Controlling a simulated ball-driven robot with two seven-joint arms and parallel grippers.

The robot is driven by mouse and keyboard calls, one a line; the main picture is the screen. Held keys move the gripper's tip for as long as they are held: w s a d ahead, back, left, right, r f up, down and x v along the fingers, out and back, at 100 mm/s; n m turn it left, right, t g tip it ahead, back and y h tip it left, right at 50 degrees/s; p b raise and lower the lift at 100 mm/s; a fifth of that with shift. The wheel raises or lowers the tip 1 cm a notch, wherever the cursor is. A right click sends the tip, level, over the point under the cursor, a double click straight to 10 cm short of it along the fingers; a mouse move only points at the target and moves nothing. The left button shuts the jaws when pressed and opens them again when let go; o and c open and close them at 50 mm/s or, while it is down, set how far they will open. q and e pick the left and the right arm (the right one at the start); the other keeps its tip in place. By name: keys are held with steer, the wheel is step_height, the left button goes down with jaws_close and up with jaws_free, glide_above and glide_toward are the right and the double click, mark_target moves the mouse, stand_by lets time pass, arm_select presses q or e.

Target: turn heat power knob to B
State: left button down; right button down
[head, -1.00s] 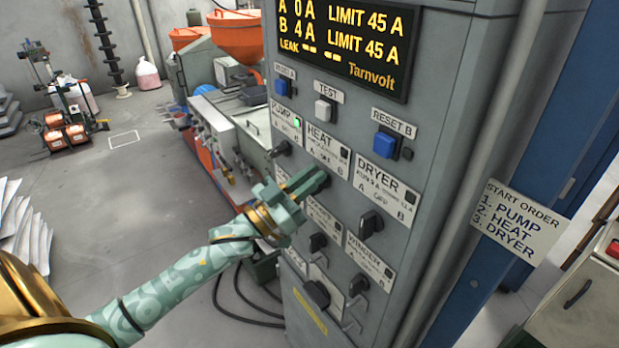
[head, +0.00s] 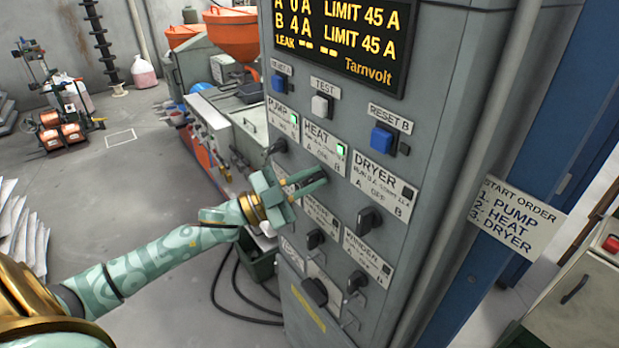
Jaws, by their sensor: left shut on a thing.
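The HEAT label plate (head: 325,142) is on the grey panel, between PUMP and DRYER, with A and B marks. Its small lamp (head: 341,150) glows green. My left gripper (head: 315,180) is shut on the heat knob just below this plate. The fingers cover the knob, so I cannot read its pointer directly. My right gripper is not in view.
The dryer knob (head: 369,220) sits to the right, with the winder knob (head: 356,283) and another knob (head: 316,239) below. The pump knob (head: 277,146) is close to the left. The display (head: 345,45) reads A 0 A and B 4 A.

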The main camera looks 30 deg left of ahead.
arm_select(q)
steer(key=shift+m, duration=0.5)
steer(key=c, duration=1.4)
jaws_free()
steer(key=shift+c, duration=0.2)
steer(key=shift+s+a+f, duration=0.25)
steer(key=shift+s, duration=0.1)
steer(key=b+v, duration=0.3)
steer(key=v, duration=1.2)
steer(key=shift+a, duration=0.3)
steer(key=shift+r, duration=0.1)
